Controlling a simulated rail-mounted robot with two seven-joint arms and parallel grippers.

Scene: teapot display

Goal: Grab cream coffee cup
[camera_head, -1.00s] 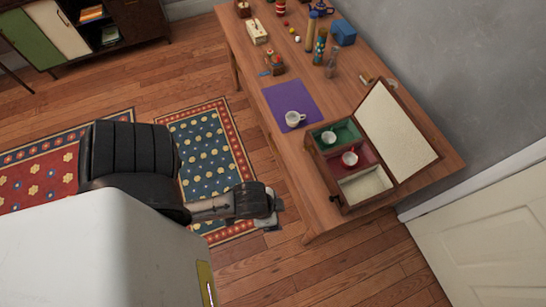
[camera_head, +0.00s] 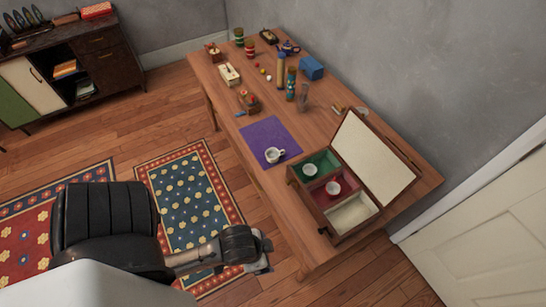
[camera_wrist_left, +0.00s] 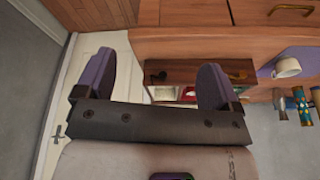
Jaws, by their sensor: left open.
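A cream-white cup (camera_head: 275,154) stands upright on a purple mat (camera_head: 258,136) on the wooden table; it also shows at the right in the left wrist view (camera_wrist_left: 286,67). Two similar pale cups sit in an open box: one cup (camera_head: 310,170) in the green compartment, another cup (camera_head: 333,188) in the red one. My left gripper (camera_head: 263,256) is off the table's near edge, apart from every cup. In the left wrist view its two purple-padded fingers (camera_wrist_left: 155,78) are spread and empty. My right gripper is not in view.
The box (camera_head: 331,226) has a cream-lined empty compartment and a raised lid (camera_head: 370,155) along its right side. A wooden toy (camera_head: 249,101), bottles (camera_head: 291,83) and a blue box (camera_head: 312,67) stand farther back. The table's near right end (camera_head: 310,255) is bare.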

